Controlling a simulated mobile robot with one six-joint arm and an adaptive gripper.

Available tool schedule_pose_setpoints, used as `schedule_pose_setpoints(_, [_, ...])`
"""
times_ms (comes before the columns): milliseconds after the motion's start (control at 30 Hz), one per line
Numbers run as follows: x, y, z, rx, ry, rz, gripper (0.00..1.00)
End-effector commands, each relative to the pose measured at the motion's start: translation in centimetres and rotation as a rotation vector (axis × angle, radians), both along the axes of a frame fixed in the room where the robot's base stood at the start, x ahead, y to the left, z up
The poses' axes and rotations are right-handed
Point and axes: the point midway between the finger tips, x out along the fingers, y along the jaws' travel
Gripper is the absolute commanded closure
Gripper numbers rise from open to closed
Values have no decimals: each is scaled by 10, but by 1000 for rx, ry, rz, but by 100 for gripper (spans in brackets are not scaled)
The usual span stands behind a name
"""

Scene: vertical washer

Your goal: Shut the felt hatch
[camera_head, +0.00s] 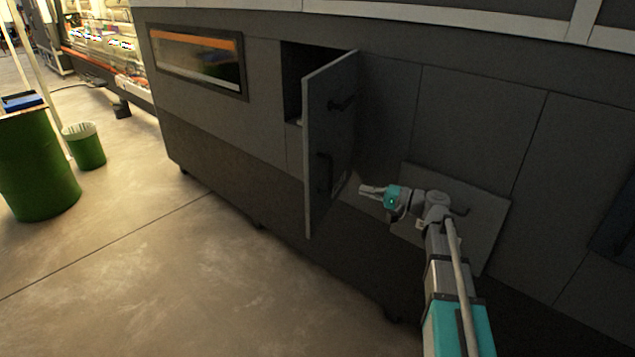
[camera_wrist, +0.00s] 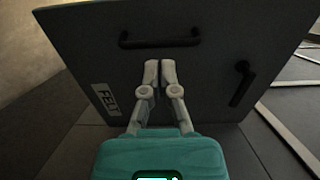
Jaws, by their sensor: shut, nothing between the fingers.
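The felt hatch (camera_head: 331,150) is a dark grey door that stands swung open, out from the machine's front, in the head view. It fills the wrist view (camera_wrist: 215,62), where a white FELT label (camera_wrist: 106,100), a bar handle (camera_wrist: 160,39) and a second black handle (camera_wrist: 242,83) show on its face. The dark opening (camera_head: 294,88) shows left of the door. My gripper (camera_head: 366,190) is to the right of the open hatch. In the wrist view my gripper (camera_wrist: 160,66) is shut and empty, pointing at the hatch face below the bar handle. I cannot tell whether it touches.
Another grey panel (camera_head: 478,225) with a small handle sits behind my arm, tilted out from the machine front. A window (camera_head: 198,60) is left of the opening. Green bins (camera_head: 85,146) stand far left. The floor (camera_head: 180,270) left of the hatch is clear.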

Motion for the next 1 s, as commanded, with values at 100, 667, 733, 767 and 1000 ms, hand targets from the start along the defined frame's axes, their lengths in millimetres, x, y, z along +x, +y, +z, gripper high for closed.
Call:
schedule_pose_setpoints(100, [0,0,0,-1,0,1,100])
schedule_pose_setpoints(667, [12,35,0,-2,0,4,100])
schedule_pose_setpoints(733, [16,44,0,-2,0,4,100])
schedule_pose_setpoints(767, [17,48,0,-2,0,4,100])
schedule_pose_setpoints(1000, [29,82,0,-2,0,4,100])
